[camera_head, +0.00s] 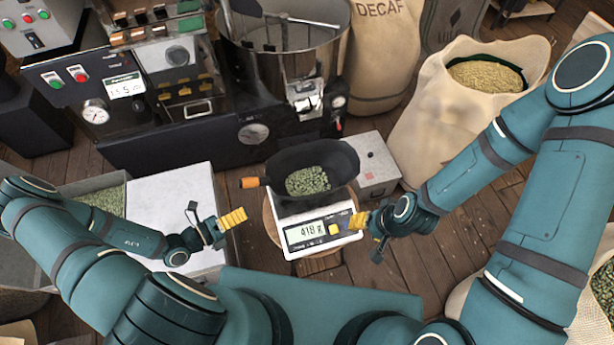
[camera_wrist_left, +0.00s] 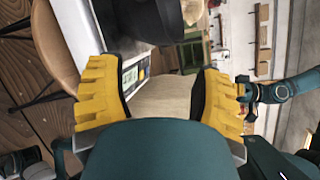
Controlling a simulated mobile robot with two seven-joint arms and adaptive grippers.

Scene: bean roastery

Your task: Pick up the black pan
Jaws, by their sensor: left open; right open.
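The black pan (camera_head: 340,158) sits on a white scale (camera_head: 303,240) and holds green beans (camera_head: 308,181). Its short orange handle (camera_head: 250,182) points left. The scale display reads about 418 g. My left gripper (camera_head: 216,222), with yellow fingers, is open and empty, left of the scale and below the handle in the picture, apart from the pan. In the left wrist view its fingers (camera_wrist_left: 163,95) are spread, with part of a dark round thing, likely the pan (camera_wrist_left: 150,18), at the top. My right gripper (camera_head: 368,236) is open near the scale's right front corner; whether it touches is unclear.
The scale stands on a round wooden stool (camera_head: 270,218). A roasting machine (camera_head: 215,130) is behind. A white box top (camera_head: 172,200) lies left, a grey box (camera_head: 376,168) right. An open bean sack (camera_head: 440,110) stands at the back right. Wooden floor shows between.

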